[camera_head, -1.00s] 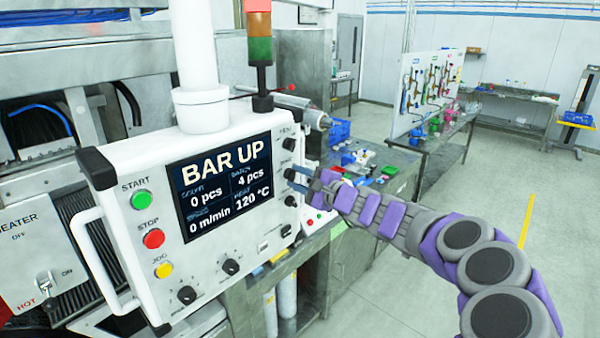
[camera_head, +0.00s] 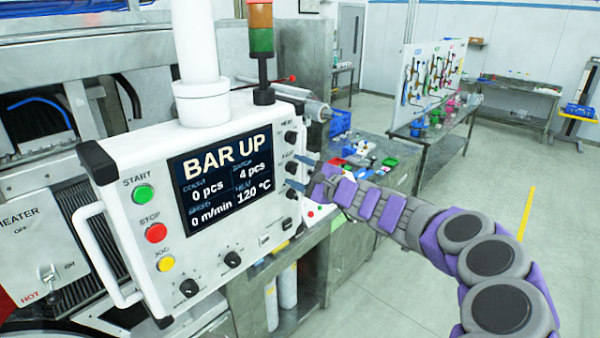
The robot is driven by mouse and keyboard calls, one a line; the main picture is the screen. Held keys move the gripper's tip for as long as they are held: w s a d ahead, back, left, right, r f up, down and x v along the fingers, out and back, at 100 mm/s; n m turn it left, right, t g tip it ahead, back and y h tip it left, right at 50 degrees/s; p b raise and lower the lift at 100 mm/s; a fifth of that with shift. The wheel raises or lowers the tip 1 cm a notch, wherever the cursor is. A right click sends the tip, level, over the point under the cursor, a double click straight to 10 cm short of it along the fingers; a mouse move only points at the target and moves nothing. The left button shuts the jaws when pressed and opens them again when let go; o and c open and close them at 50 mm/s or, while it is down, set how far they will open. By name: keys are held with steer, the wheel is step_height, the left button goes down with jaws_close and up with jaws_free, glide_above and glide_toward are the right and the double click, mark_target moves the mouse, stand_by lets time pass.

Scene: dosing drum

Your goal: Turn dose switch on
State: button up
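Nothing is held.
START, STOP and JOG buttons (camera_head: 156,233) sit on the panel's left, with more knobs (camera_head: 232,259) along its bottom. A heater switch box (camera_head: 45,240) is at far left. A workbench with small parts (camera_head: 375,165) stands behind my arm. The floor (camera_head: 390,290) at right is clear.

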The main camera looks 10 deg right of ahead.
steer(key=shift+s+r, duration=0.1)
steer(key=shift+s, duration=0.05)
steer(key=b+v, duration=0.1)
steer(key=v, duration=1.6)
steer(key=shift+d+b, duration=0.2)
steer(key=shift+b, duration=0.15)
steer(key=shift+s, duration=0.1)
